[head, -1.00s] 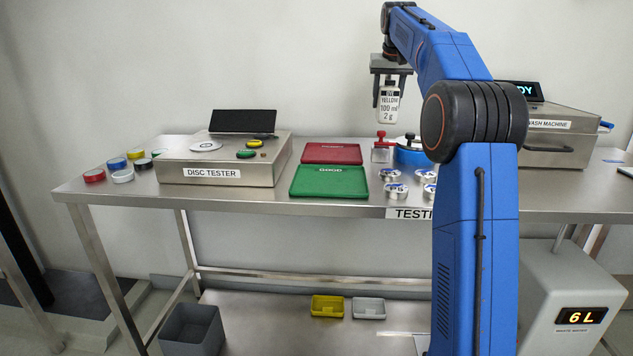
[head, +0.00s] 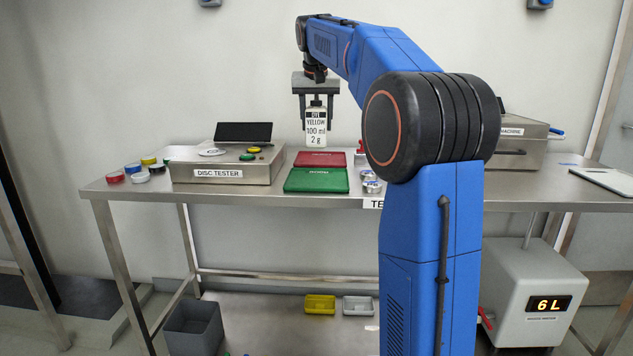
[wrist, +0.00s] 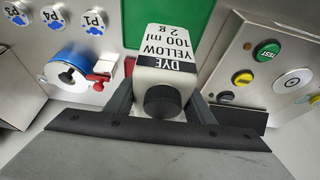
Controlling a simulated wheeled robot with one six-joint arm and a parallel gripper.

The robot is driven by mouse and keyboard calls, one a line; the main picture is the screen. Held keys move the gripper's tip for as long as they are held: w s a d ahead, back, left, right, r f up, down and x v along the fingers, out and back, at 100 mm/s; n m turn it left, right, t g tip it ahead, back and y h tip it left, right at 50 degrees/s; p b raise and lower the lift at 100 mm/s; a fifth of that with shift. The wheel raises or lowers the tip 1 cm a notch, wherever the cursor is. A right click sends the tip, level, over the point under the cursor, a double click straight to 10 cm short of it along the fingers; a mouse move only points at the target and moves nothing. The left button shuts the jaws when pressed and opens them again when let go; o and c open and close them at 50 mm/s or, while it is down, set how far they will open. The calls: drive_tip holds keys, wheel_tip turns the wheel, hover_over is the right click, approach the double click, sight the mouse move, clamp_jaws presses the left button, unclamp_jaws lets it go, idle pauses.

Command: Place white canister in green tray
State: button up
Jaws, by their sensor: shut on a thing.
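The white canister (head: 316,127) has a black cap and a label reading DYE YELLOW 100 ml 2 g. My gripper (head: 316,100) is shut on it and holds it upright in the air above the table. In the wrist view the canister (wrist: 165,75) sits between the two fingers, cap toward the camera. The green tray (head: 316,181) lies flat on the table, in front of the red tray (head: 320,159), and looks empty. In the wrist view the green tray (wrist: 133,15) shows behind the canister, partly hidden by it.
The disc tester (head: 225,168) stands left of the trays, with several coloured discs (head: 138,172) beyond it. Several round labelled discs (head: 372,184) lie right of the green tray. A blue round device (wrist: 72,72) shows in the wrist view. My arm hides the table's middle right.

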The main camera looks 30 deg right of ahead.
drive_tip(key=shift+s+a, duration=0.2)
drive_tip(key=shift+s, duration=0.3)
drive_tip(key=shift+s+f, duration=0.15)
drive_tip(key=shift+f, duration=0.1)
hover_over(318, 178)
drive_tip(key=shift+f, duration=4.8)
drive_tip(key=o, duration=1.4)
drive_tip(key=shift+f, duration=0.15)
